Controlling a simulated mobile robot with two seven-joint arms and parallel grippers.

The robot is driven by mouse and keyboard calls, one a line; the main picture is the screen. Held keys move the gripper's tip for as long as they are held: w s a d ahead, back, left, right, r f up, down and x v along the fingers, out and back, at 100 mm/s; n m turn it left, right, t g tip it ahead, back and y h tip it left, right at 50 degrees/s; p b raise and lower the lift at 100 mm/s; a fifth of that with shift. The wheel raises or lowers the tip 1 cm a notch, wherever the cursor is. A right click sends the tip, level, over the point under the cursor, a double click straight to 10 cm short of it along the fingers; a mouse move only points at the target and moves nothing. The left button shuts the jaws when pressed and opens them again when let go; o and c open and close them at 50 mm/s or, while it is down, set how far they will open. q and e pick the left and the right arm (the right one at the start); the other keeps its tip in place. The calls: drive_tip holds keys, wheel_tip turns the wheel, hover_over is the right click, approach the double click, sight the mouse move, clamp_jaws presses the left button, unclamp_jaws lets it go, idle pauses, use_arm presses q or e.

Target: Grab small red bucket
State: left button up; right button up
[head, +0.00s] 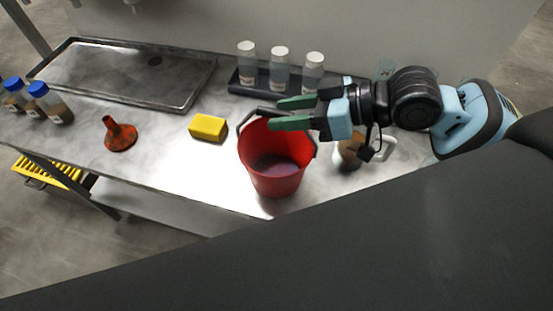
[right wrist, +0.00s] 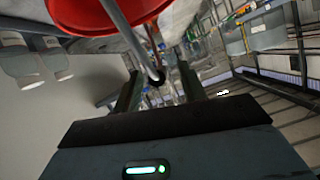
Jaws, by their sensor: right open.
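The small red bucket (head: 275,186) stands upright near the front edge of the metal table, with some dark contents at its bottom. Its handle is raised, and the dark grip (head: 272,111) is at the far rim side. My right gripper (head: 272,113) reaches in from the right over the bucket's far rim, its green fingers apart. In the right wrist view the bucket (right wrist: 112,12) shows at the top, and its handle (right wrist: 137,42) runs down between the open fingers (right wrist: 158,85). I cannot tell whether the fingers touch the handle. My left gripper is not in view.
A yellow sponge (head: 208,127) and an orange funnel (head: 119,136) lie left of the bucket. A rack (head: 241,87) with three white-capped bottles stands behind it. A handled container (head: 349,156) is partly hidden under my right arm. Blue-capped bottles (head: 48,103) and a metal tray (head: 125,75) are left.

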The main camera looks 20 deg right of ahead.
sight(266, 116)
drive_tip(key=shift+x, duration=1.7)
clamp_jaws()
